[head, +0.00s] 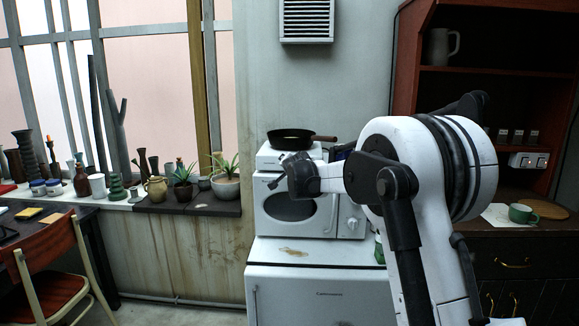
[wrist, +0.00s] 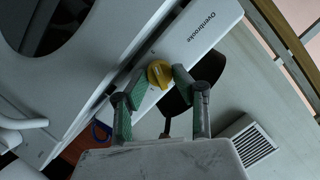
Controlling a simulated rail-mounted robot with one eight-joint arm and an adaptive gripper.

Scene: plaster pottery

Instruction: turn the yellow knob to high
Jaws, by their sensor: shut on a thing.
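The yellow knob (wrist: 159,74) sits on the white front panel of the hotplate (wrist: 203,32), beside the dark "Ovenbrooke" lettering. My gripper (wrist: 150,86) has its two green-padded fingers on either side of the knob and is shut on it. The knob's pointer and the panel marks are too small to read. In the head view my gripper (head: 283,172) is at the front of the hotplate (head: 266,157), and the knob is hidden there.
A black pan (head: 290,138) with a wooden handle stands on the hotplate. The hotplate stands on a white microwave (head: 270,225), itself on a white appliance (head: 320,295). Potted plants (head: 225,187) line the sill at left; a wooden cabinet (head: 500,85) stands at right.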

